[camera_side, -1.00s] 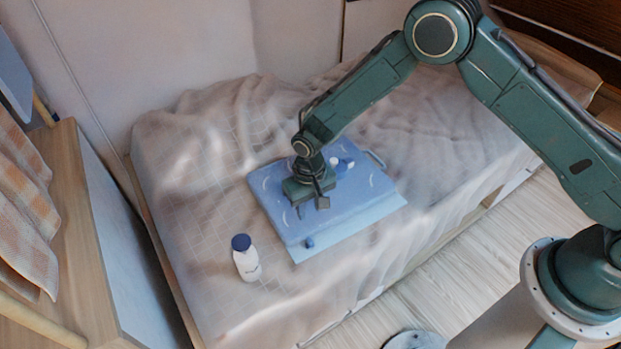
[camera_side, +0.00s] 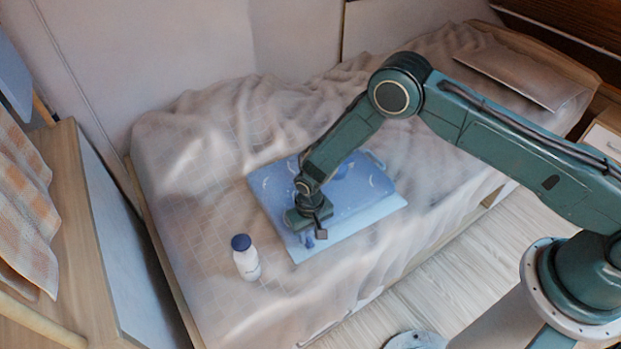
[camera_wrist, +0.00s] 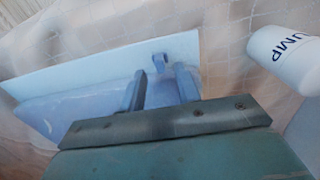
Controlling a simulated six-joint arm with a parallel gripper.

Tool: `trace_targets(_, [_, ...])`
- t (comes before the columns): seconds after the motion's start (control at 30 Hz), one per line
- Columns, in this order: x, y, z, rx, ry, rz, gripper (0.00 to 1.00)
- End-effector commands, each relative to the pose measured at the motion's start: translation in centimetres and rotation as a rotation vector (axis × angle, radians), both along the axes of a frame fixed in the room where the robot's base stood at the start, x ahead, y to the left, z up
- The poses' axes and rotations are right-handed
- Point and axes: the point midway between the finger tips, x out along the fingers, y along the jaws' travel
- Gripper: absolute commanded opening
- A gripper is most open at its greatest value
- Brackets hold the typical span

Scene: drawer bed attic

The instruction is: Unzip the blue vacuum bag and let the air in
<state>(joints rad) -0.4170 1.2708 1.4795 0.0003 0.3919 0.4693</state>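The blue vacuum bag (camera_side: 358,213) lies flat on the bed, with a paler strip along its near edge; it also shows in the wrist view (camera_wrist: 70,95). A small blue zip slider (camera_wrist: 160,62) sits at the edge of the darker blue part, by the pale strip. My gripper (camera_side: 312,235) is low over the near left part of the bag. In the wrist view my gripper (camera_wrist: 161,82) is open, its two fingers apart, with the slider seen between and just beyond their tips. I see no grip on it. In the side view the slider is mostly hidden by my gripper.
A white bottle (camera_side: 246,262) with a blue cap stands on the bed left of the bag, close to my gripper; it also shows in the wrist view (camera_wrist: 288,58). The rumpled bedding (camera_side: 200,190) around is otherwise clear. A wooden cabinet (camera_side: 75,230) stands at the left.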

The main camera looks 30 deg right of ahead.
Motion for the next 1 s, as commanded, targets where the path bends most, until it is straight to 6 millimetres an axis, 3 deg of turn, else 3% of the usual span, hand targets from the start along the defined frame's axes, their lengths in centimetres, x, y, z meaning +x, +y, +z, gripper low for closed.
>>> trace_targets(0.23, [0.0,0.0,-2.0,0.000,0.000,0.000,0.33])
trace_targets(0.63, [0.0,0.0,-2.5,0.000,-0.001,0.000,0.33])
trace_targets(0.67, [0.0,0.0,-2.5,0.000,-0.001,0.000,0.31])
trace_targets(0.83, [0.0,0.0,-2.5,0.000,-0.001,0.000,0.00])
trace_targets(1.0, [0.0,0.0,-2.5,0.000,-0.001,0.000,0.00])
